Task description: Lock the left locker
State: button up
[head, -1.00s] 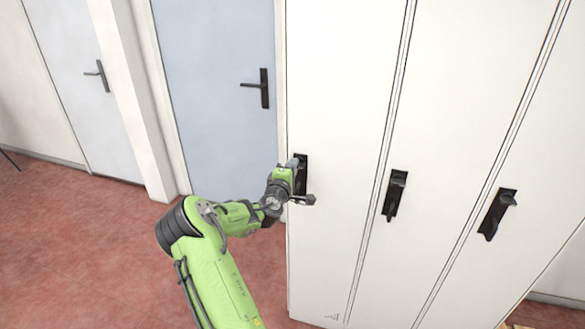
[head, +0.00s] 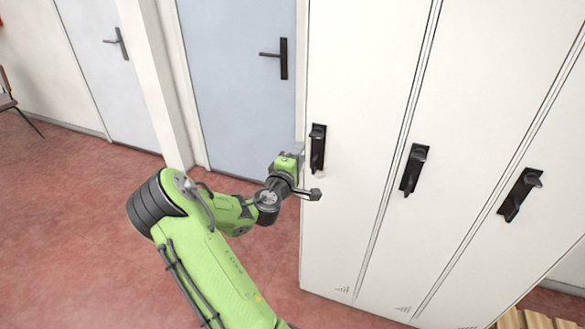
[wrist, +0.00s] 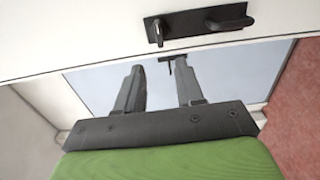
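The left locker (head: 345,230) is the leftmost white door, and it looks closed. Its black handle plate (head: 318,148) is upright in the head view, with the handle knob at its top. In the wrist view the handle plate (wrist: 180,26) lies across the top, with a lever at its right and a small knob or key at its left. My gripper (head: 298,152) is just left of the plate, at the locker's left edge, and appears apart from it. In the wrist view my gripper (wrist: 160,80) has its two fingers spread with nothing between them. I cannot tell whether the lock is engaged.
Two more lockers with a middle handle (head: 413,169) and a right handle (head: 519,194) stand to the right. A blue door (head: 240,90) is behind my gripper. A chair (head: 8,95) stands far left. The red floor (head: 70,220) at left is clear.

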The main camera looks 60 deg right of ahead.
jog(key=a, duration=0.3)
jog(key=s+a, duration=0.1)
jog(key=a, duration=0.1)
jog(key=shift+a+b, duration=0.25)
jog(key=shift+b, duration=0.15)
jog(key=a+m+t+y+p, duration=0.25)
jog(key=a+m+y, duration=0.45)
jog(key=a+y, duration=1.1)
jog(key=s+a+r+n, duration=0.2)
jog(key=s+a+r, duration=0.1)
jog(key=a, duration=0.8)
jog(key=s+a+r+n+p, duration=0.1)
jog(key=s+a+r+n, duration=0.2)
jog(key=s+a, duration=0.3)
jog(key=a+r, duration=0.1)
jog(key=a, duration=0.4)
jog(key=shift+a+r, duration=0.15)
jog(key=shift+r, duration=0.05)
